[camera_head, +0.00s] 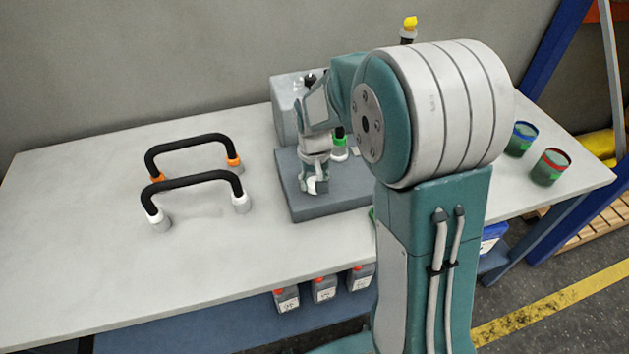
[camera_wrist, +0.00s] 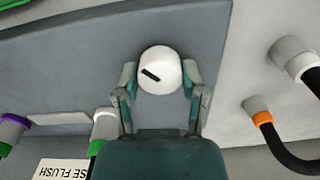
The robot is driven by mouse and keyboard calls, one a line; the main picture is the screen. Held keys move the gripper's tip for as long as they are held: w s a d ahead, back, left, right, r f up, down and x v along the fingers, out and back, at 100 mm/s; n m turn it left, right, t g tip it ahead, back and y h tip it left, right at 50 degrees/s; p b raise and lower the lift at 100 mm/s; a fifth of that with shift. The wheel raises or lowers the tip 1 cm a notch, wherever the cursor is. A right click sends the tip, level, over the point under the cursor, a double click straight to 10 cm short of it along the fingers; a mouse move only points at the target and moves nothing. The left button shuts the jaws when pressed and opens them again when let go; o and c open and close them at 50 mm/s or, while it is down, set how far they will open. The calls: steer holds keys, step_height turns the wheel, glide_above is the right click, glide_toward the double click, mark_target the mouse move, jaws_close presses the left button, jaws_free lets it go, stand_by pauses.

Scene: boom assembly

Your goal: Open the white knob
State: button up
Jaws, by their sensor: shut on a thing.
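The white knob (camera_wrist: 162,70) is round with a short black mark on its face, slanting down to the right in the wrist view. It sits on a dark grey plate (camera_wrist: 70,70). My gripper (camera_wrist: 159,78) has a finger on each side of the knob and is shut on it. In the head view my gripper (camera_head: 314,184) points down over the grey base plate (camera_head: 330,211). The knob is mostly hidden there by the fingers.
Two black handles, one with orange ends (camera_head: 187,141) and one with white ends (camera_head: 195,180), stand left of the plate. A grey box (camera_head: 284,95) is behind. Green cups with blue (camera_head: 521,139) and red (camera_head: 551,168) rims stand right.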

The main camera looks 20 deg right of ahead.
mark_target(313, 181)
steer(key=o, duration=1.2)
steer(key=shift+c, duration=0.2)
step_height(313, 181, up, 12)
steer(key=shift+w+a+f, duration=0.1)
